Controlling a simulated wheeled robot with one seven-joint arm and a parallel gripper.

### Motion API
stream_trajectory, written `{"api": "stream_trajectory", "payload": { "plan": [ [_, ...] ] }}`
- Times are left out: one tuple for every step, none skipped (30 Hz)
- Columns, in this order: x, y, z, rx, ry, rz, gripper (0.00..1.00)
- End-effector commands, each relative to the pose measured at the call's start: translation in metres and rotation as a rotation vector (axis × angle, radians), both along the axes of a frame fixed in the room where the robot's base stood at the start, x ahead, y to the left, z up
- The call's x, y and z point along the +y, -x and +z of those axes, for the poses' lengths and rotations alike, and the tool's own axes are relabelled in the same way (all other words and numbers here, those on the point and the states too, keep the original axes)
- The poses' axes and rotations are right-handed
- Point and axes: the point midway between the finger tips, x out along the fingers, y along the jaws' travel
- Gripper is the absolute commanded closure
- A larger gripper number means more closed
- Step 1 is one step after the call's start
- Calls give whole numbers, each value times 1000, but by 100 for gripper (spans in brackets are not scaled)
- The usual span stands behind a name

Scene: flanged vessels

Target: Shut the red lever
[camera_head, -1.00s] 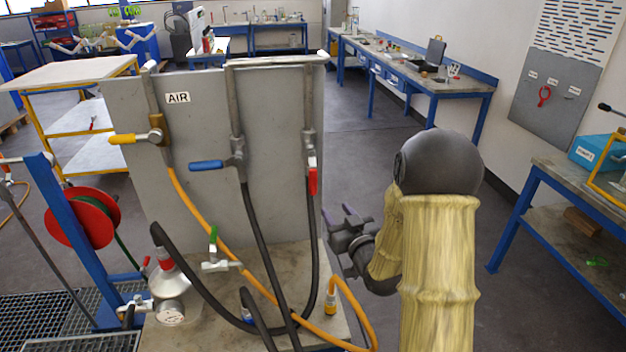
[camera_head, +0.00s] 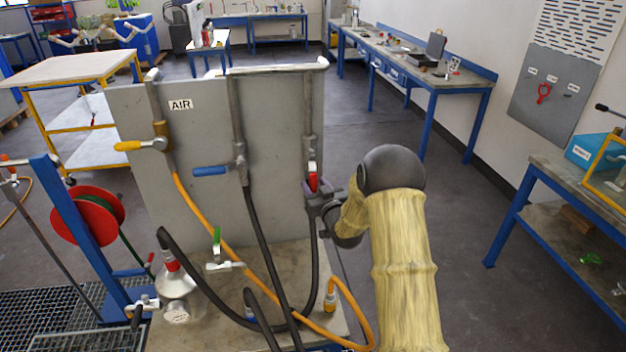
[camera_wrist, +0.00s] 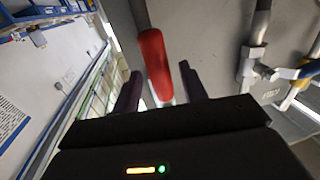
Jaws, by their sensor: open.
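The red lever (camera_head: 312,181) hangs down, in line with its pipe, from the valve on the right-hand pipe of the grey panel. In the wrist view the red lever (camera_wrist: 155,64) extends between the two fingers. My gripper (camera_head: 316,197) is at the lever's lower end in the head view. In the wrist view my gripper (camera_wrist: 161,88) is open, with a finger on each side of the lever; I cannot tell whether either touches it. The gripper and arm partly hide the hose below the valve.
A blue lever (camera_head: 210,171) and a yellow lever (camera_head: 140,145) stick out to the left on the neighbouring pipes. Black and orange hoses hang below. A flanged vessel (camera_head: 176,290) stands at the lower left. Open floor lies to the right.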

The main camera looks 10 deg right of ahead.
Motion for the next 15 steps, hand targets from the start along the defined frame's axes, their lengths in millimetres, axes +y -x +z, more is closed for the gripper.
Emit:
{"api": "stream_trajectory", "payload": {
  "plan": [
    [2, -6, 2, -1, 0, 1, 57],
    [2, -9, 1, -1, 0, 1, 57],
    [3, -12, 1, 0, 0, 1, 57],
    [3, -14, 1, 0, 0, 1, 57],
    [4, -15, 1, -1, 0, 1, 57],
    [4, -17, 1, -1, 0, 1, 57],
    [4, -17, 1, -1, -1, 1, 57],
    [4, -18, 0, 0, -1, 1, 57],
    [4, -18, 0, 0, -1, 0, 57],
    [4, -18, 0, 0, -1, 0, 57],
    [4, -18, 0, 0, -1, 0, 57],
    [4, -18, 0, 0, -1, 0, 57],
    [4, -18, 0, 0, -1, 0, 57],
    [4, -18, 0, 0, -1, 0, 57],
    [4, -18, 0, 0, -1, 0, 59]
  ]
}}
